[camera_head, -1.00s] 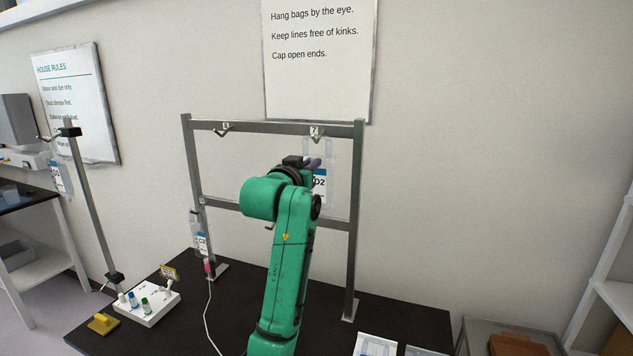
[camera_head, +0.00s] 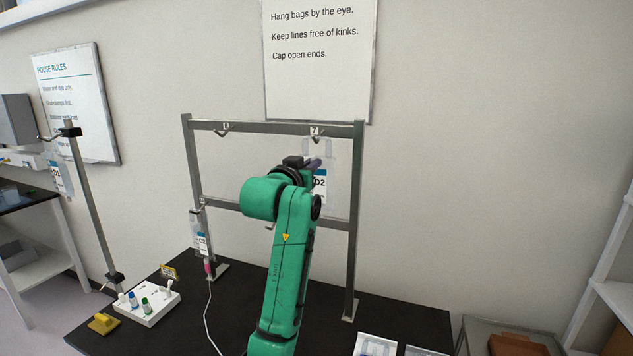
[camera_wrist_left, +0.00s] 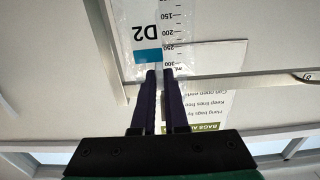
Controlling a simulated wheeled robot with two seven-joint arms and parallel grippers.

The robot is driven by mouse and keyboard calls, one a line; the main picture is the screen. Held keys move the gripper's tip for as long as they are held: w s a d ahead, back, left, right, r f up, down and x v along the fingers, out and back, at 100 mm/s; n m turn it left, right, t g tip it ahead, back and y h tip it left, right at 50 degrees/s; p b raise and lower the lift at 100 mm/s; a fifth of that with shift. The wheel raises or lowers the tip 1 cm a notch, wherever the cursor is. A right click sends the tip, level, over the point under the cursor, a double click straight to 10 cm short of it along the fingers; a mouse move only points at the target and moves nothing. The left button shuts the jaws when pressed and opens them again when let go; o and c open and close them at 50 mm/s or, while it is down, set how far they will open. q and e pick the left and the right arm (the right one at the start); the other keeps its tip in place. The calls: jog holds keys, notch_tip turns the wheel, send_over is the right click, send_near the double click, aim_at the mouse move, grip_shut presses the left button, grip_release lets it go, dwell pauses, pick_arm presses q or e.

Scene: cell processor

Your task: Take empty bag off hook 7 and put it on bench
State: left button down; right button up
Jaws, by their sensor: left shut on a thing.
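The clear bag with the D2 label (camera_head: 320,186) is at hook 7 (camera_head: 316,138) on the right of the metal frame's top bar. The hook is near the bag's top; I cannot tell whether the eye still rests on it. My left gripper (camera_head: 315,163) is shut on the bag's upper part, just below the hook. My green arm hides the bag's lower left. In the left wrist view, the bag (camera_wrist_left: 185,28) appears upside down, with the dark fingers (camera_wrist_left: 160,74) at its edge. The dark bench (camera_head: 405,322) lies below. My right gripper is out of view.
A second labelled bag (camera_head: 200,240) with a line hangs low at the frame's left post. A white rack of capped vials (camera_head: 150,304) and a yellow block (camera_head: 103,323) stand at the bench's left. Pale packets (camera_head: 375,345) lie at the front right. Bench behind them is clear.

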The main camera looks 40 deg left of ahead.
pick_arm(q)
jog(key=shift+f, duration=0.15)
jog(key=shift+w+r, duration=0.15)
jog(key=shift+r, duration=0.35)
jog(key=s+r, duration=0.2)
jog(key=shift+s+d+r, duration=0.2)
jog(key=shift+s+d, duration=0.1)
jog(key=shift+d, duration=0.05)
jog(key=shift+v, duration=1.1)
